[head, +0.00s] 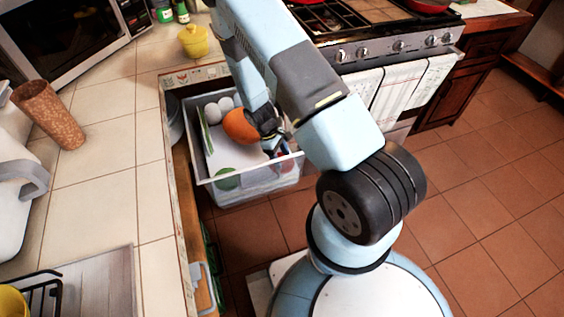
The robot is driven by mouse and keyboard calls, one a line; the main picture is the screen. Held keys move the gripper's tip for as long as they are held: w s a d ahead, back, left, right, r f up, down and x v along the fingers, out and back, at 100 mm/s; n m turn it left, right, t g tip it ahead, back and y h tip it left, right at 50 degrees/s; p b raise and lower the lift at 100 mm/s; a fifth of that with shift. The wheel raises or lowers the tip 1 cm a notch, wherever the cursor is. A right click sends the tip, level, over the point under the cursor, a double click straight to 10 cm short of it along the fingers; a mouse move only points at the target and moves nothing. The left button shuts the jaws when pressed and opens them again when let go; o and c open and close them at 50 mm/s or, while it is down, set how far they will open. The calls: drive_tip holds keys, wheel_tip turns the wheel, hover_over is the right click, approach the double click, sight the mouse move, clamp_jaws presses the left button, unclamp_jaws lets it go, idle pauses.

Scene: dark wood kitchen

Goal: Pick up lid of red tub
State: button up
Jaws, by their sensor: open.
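My gripper (274,146) reaches down into an open pale drawer (240,177), near its right side. It is small and partly hidden by my own arm, and I see nothing held between its fingers. A small red patch (283,155) shows in the drawer right beside the fingers. I cannot tell whether it is the red tub or its lid, or whether the fingers touch it. An orange round thing (239,126) lies just left of my gripper.
The drawer also holds white eggs (212,113) and a green thing (227,179). Its walls stand close around my gripper. The tiled counter (105,150) is at left, with a yellow pot (194,41). The stove (385,45) is behind; open floor (490,190) lies right.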

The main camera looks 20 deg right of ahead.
drive_tip(key=shift+f, duration=0.1)
drive_tip(key=c, duration=1.1)
